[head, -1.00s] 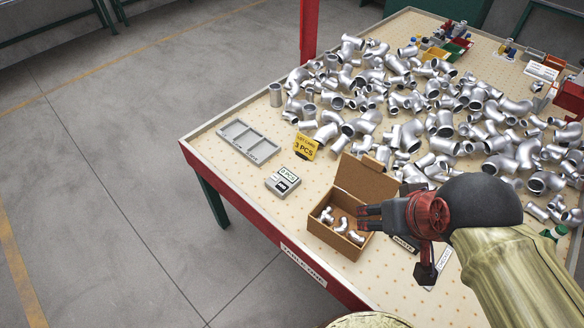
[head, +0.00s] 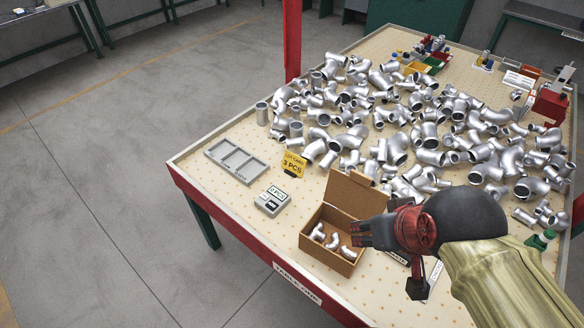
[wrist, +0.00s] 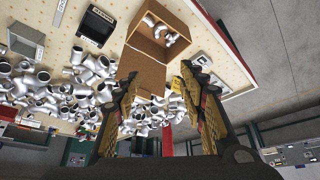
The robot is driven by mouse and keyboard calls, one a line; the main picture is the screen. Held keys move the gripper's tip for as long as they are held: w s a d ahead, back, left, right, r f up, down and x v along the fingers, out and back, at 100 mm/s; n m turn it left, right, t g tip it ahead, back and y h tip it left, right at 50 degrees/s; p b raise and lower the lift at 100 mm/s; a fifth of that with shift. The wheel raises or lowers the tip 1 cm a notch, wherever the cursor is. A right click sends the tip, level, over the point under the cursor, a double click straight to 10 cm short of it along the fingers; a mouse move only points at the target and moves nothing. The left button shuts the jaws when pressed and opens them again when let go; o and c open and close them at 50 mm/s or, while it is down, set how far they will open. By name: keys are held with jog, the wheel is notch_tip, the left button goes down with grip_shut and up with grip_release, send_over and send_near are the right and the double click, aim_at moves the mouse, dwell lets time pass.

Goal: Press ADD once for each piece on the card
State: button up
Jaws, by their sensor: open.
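The yellow lot card (head: 293,164) stands upright on the table and reads 3 PCS. The grey counter (head: 271,200) lies in front of it, and its label appears to read 0 PCS; which of its dark parts is ADD is too small to tell. An open cardboard box (head: 333,240) right of the counter holds several small silver pipe fittings (head: 333,242). My gripper (head: 358,234) is open and empty above the box's right side, apart from the counter. In the wrist view the open fingers (wrist: 160,85) frame the box (wrist: 160,48).
A grey compartment tray (head: 236,161) lies at the table's left. A large heap of silver pipe fittings (head: 430,135) covers the middle and back. A red post (head: 292,40) rises behind. The table is bare around the counter.

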jog(key=c, duration=1)
dwell(1.0)
